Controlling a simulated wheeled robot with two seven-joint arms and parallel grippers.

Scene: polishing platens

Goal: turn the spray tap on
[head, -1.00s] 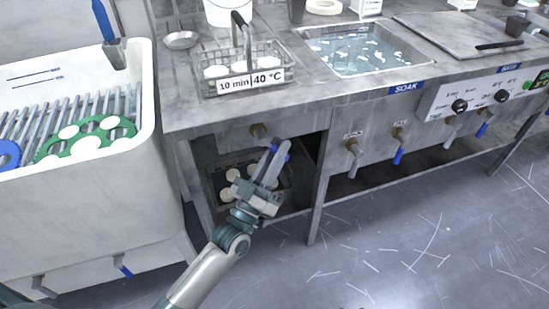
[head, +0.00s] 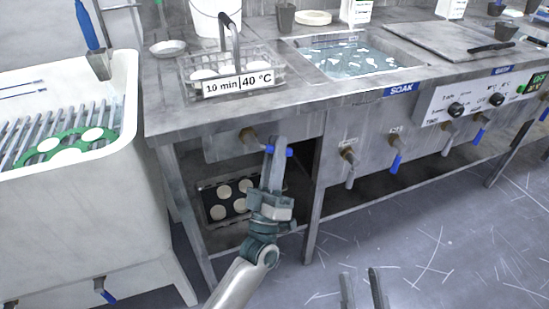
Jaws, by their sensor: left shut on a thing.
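A brass tap (head: 249,136) sticks out of the steel front panel under the counter, below the wire basket. No label shows on it, so I cannot tell whether it is the spray tap. My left gripper (head: 276,150) is shut on its blue lever (head: 290,152). Blue shows on both sides of the fingers, and the lever looks nearly level; its middle is hidden. My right gripper (head: 362,288) shows at the bottom edge, its two fingers apart and empty, over the floor.
More taps with blue (head: 396,160) or grey levers (head: 349,172) hang to the right. A tray of white discs (head: 213,192) sits on the lower shelf. A white tub (head: 125,80) stands left, with another blue-handled tap (head: 104,289). The floor in front is clear.

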